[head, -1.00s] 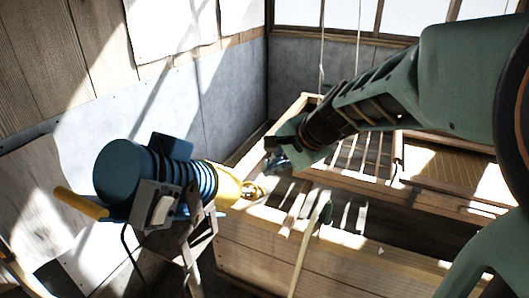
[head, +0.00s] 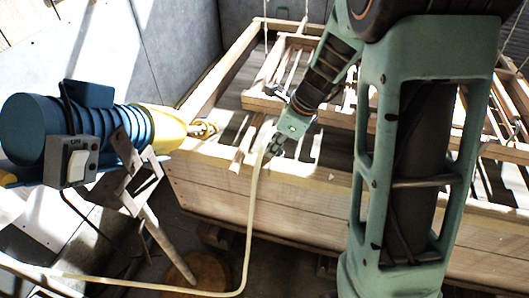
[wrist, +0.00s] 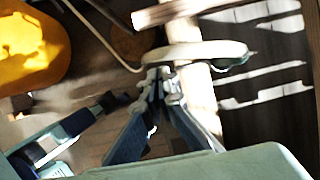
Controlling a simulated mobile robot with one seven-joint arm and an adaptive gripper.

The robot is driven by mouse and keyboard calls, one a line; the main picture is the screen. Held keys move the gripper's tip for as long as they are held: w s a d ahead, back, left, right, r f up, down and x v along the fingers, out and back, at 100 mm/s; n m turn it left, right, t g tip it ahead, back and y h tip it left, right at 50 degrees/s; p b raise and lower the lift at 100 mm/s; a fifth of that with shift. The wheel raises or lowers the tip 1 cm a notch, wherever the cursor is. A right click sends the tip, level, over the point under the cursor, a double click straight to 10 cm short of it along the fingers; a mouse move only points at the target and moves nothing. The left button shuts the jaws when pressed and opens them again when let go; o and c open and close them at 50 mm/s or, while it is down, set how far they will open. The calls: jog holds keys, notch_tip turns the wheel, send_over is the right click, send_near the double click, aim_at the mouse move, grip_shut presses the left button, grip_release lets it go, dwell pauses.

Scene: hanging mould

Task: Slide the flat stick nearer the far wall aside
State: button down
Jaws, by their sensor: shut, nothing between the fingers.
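A pale flat stick (head: 244,147) lies with its near end on the wooden vat's near rim, left of my gripper (head: 278,149). A flat stick also shows at the top of the wrist view (wrist: 160,14), its end jutting past the rim. I cannot tell a second stick apart clearly, nor which is nearer the far wall. My gripper is shut and empty over the near rim. In the wrist view its fingertips (wrist: 160,78) are close to a pale hose end (wrist: 205,52) lying across the rim; contact is unclear.
The wooden vat (head: 255,205) holds a slatted frame (head: 265,103), with cords above it. A blue motor with a yellow nose (head: 160,125) stands left of the vat. The pale hose (head: 250,215) drops down the vat's outside. Floor to the left is partly clear.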

jog(key=x, duration=0.8)
jog(key=shift+s+a+f+b, duration=0.1)
jog(key=shift+f+b, duration=0.3)
jog(key=a, duration=0.1)
jog(key=w+a, duration=0.1)
jog(key=a, duration=0.1)
jog(key=shift+w+f+p, duration=0.1)
jog(key=shift+f+p, duration=0.05)
jog(key=shift+p, duration=0.25)
jog(key=shift+w+a, duration=0.2)
jog(key=shift+a, duration=0.3)
